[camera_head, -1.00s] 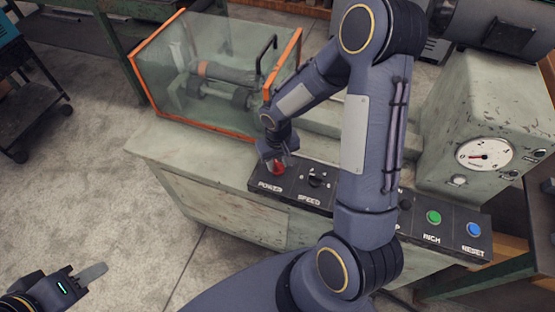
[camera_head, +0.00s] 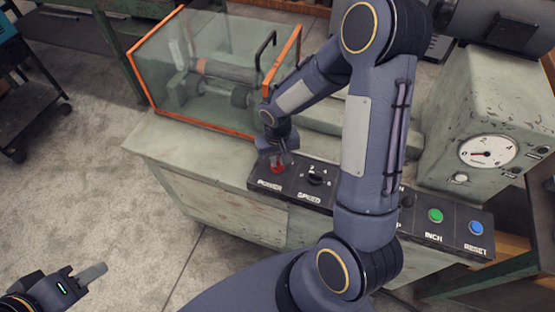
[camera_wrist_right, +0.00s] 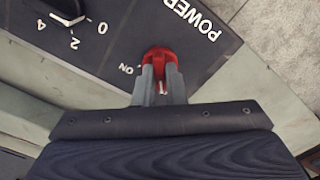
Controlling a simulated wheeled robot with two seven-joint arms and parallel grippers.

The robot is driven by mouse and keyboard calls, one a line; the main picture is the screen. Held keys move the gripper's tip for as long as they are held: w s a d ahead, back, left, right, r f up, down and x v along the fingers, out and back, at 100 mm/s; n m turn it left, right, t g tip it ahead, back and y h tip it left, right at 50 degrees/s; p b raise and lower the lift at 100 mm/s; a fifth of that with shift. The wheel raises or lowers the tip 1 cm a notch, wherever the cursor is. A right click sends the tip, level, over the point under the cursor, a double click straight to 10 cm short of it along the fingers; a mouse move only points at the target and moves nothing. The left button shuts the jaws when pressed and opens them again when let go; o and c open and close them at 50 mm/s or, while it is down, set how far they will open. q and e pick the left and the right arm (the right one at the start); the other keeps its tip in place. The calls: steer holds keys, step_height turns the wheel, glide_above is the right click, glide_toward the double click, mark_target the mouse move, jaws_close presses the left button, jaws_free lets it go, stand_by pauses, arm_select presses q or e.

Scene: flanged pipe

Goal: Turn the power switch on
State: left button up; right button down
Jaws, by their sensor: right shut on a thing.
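The red power switch (camera_head: 277,169) is at the left end of the black control panel, above the label "POWER". It also shows in the right wrist view (camera_wrist_right: 159,56), beside the word "ON". My right gripper (camera_head: 275,160) points down at it. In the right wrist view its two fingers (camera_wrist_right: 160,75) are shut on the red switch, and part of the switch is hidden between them. My left gripper (camera_head: 92,271) is at the lower left, over the floor and away from the panel.
A black speed knob (camera_head: 316,179) is just right of the power switch. A glass case with orange edges (camera_head: 205,122) stands behind. A green button (camera_head: 435,216), a blue button (camera_head: 476,228) and a dial gauge (camera_head: 487,151) are at the right. My right arm hides the panel's middle.

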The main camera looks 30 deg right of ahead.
steer(key=m+b, duration=0.3)
steer(key=shift+f, duration=0.15)
steer(key=shift+m+b, duration=0.45)
steer(key=shift+m, duration=0.65)
steer(key=m, duration=0.2)
steer(key=shift+m+b, duration=0.4)
steer(key=shift+r+m, duration=0.2)
steer(key=shift+m, duration=0.7)
steer(key=m, duration=0.2)
steer(key=shift+m, duration=0.3)
steer(key=m+p, duration=0.1)
steer(key=m, duration=0.3)
steer(key=shift+p, duration=0.4)
steer(key=shift+m, duration=0.4)
steer(key=c, duration=1.5)
jaws_free()
